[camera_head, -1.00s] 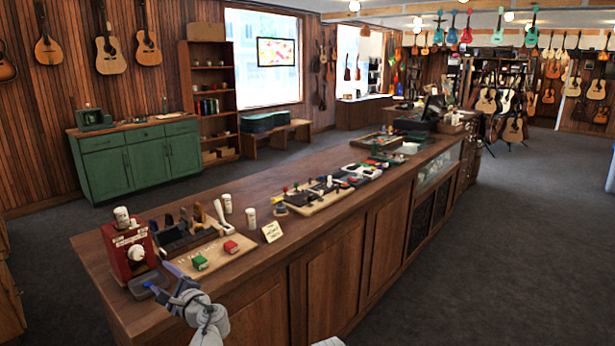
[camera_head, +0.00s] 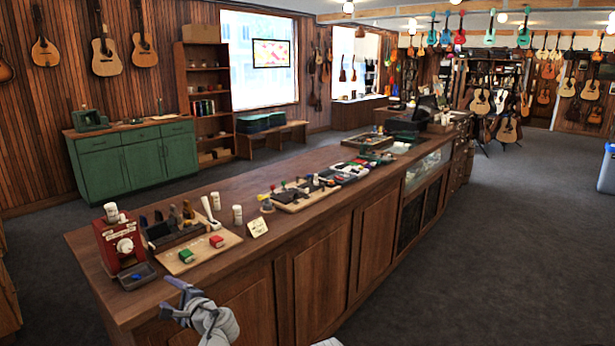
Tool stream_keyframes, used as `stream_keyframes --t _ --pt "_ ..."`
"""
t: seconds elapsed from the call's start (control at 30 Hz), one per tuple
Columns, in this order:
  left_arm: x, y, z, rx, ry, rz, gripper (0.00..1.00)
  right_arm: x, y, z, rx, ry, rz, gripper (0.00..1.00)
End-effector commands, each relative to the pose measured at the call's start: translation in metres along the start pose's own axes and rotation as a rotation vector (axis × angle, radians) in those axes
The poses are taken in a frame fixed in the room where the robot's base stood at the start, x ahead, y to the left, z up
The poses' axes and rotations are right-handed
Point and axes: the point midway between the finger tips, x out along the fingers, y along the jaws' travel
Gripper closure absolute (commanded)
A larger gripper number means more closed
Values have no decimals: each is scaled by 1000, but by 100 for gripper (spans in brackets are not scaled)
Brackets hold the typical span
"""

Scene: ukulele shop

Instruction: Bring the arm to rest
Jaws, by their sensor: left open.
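My left gripper (camera_head: 177,292) is in front of the near end of the wooden counter (camera_head: 190,212), low in the head view. Its jaws are apart and I see nothing between them. It is clear of the small dark tray (camera_head: 137,277) in front of the red machine (camera_head: 119,243). My grey left arm comes up from the bottom edge.
A board with a green block (camera_head: 186,256) and a red block (camera_head: 216,241) lies by the black tool rack (camera_head: 170,233). White cups and a small card (camera_head: 257,228) stand nearby. The floor right of the counter is clear.

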Motion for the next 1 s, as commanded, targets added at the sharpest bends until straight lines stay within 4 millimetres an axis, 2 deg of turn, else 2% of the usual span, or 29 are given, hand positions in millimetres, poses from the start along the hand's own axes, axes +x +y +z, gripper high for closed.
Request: stream_keyframes --t 0.17,0.37,0.47,0.6,0.7,0.8,0.9,1.0 --pt "-22 23 -14 -142 37 124 28 -5 0 0 0 0 0 100" --pt "-66 63 -42 -346 83 356 28 -11 1 1 0 0 0 100" --pt "-106 92 -62 -463 105 540 28 -16 2 1 0 0 0 100" --pt "-186 135 -90 -593 112 863 28 -23 2 2 0 0 0 100" --pt "-239 156 -101 -630 98 1056 28 -26 3 2 0 0 0 100" --pt "-281 169 -106 -638 79 1201 28 -29 3 2 0 0 0 100" --pt "-308 176 -107 -634 63 1294 28 -30 3 2 0 0 0 100" --pt "-322 179 -107 -630 53 1342 28 -30 3 2 0 0 0 100"
